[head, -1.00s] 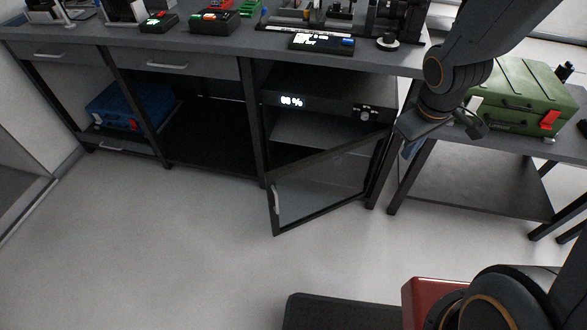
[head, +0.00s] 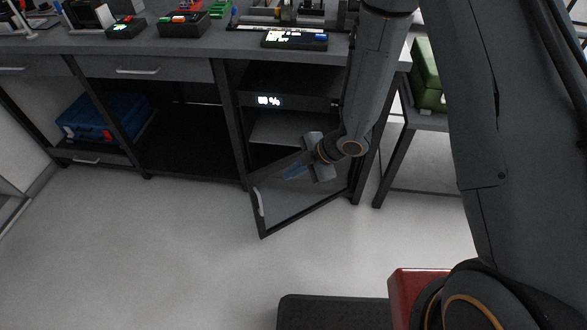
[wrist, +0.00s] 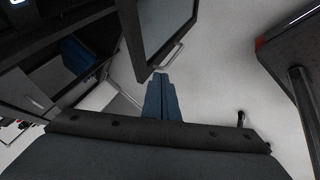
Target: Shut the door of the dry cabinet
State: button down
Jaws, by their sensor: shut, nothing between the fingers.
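The dry cabinet (head: 290,82) is under the bench, with a lit percent display on its front. Its glass door (head: 315,205) has a dark frame, is hinged at the right and stands open, swung out over the floor. The door handle (head: 260,203) is at the free left edge. My gripper (head: 291,173) is shut and empty, by the door's upper edge. In the wrist view the blue fingers (wrist: 160,82) lie together just below the door handle (wrist: 170,56) and frame (wrist: 146,50). I cannot tell whether they touch the door.
A blue case (head: 100,118) sits on the lower shelf at left. Small devices (head: 184,24) stand on the bench top (head: 200,45). A side table with a green case (head: 425,75) is at right, partly hidden by my arm. The floor (head: 150,240) before the bench is clear.

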aim_at(265, 177)
jog(key=shift+w+a+f+p, duration=0.15)
jog(key=shift+w+a+f, duration=0.55)
jog(key=shift+a+f, duration=0.25)
jog(key=shift+w+a+f+p, duration=0.1)
jog(key=shift+w+a+f, duration=0.65)
jog(key=shift+a, duration=0.25)
jog(key=shift+w+a+f+p, duration=0.15)
jog(key=shift+w+a+f, duration=0.6)
jog(key=shift+a, duration=0.25)
